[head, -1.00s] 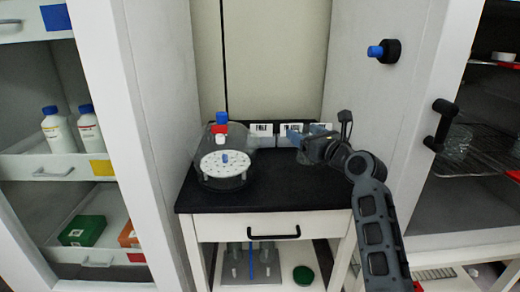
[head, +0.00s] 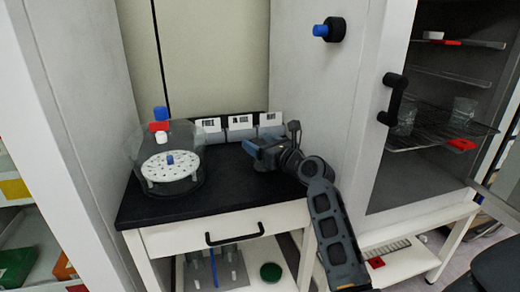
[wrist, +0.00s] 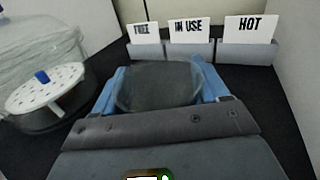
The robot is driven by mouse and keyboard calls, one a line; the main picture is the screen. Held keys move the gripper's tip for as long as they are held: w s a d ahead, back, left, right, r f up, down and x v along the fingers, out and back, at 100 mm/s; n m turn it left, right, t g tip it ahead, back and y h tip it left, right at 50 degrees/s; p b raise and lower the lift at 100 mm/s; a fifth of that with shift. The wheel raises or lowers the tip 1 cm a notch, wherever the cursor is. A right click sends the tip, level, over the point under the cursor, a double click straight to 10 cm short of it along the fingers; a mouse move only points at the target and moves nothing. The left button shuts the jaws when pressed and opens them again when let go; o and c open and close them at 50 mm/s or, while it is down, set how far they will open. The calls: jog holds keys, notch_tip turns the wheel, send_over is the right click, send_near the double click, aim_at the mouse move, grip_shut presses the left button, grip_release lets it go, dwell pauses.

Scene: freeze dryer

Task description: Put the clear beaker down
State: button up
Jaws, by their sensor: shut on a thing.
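The clear beaker (wrist: 157,90) is between the blue fingers of my gripper (head: 262,153) in the wrist view. My gripper is shut on it, with one finger on each side. The beaker looks grey and see-through, and its lower part is hidden behind the gripper body. In the head view I cannot make the beaker out behind the gripper. My gripper is low over the right part of the black bench top (head: 215,185), in front of the HOT card (wrist: 250,29). I cannot tell whether the beaker touches the bench top.
A clear chamber with a white perforated plate (head: 170,172) stands at left on the bench. FREE (wrist: 144,33) and IN USE (wrist: 187,31) cards stand at the back. A white wall is close on the right. Clear beakers (head: 403,121) stand on a rack in the open cabinet.

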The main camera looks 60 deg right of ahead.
jog(key=shift+f, duration=0.35)
jog(key=o, duration=1.1)
jog(key=shift+r, duration=0.1)
jog(key=shift+s+a, duration=0.15)
jog(key=shift+s, duration=0.1)
jog(key=v, duration=1.1)
jog(key=shift+s+a+p, duration=0.1)
jog(key=shift+s+p, duration=0.15)
jog(key=shift+p, duration=0.05)
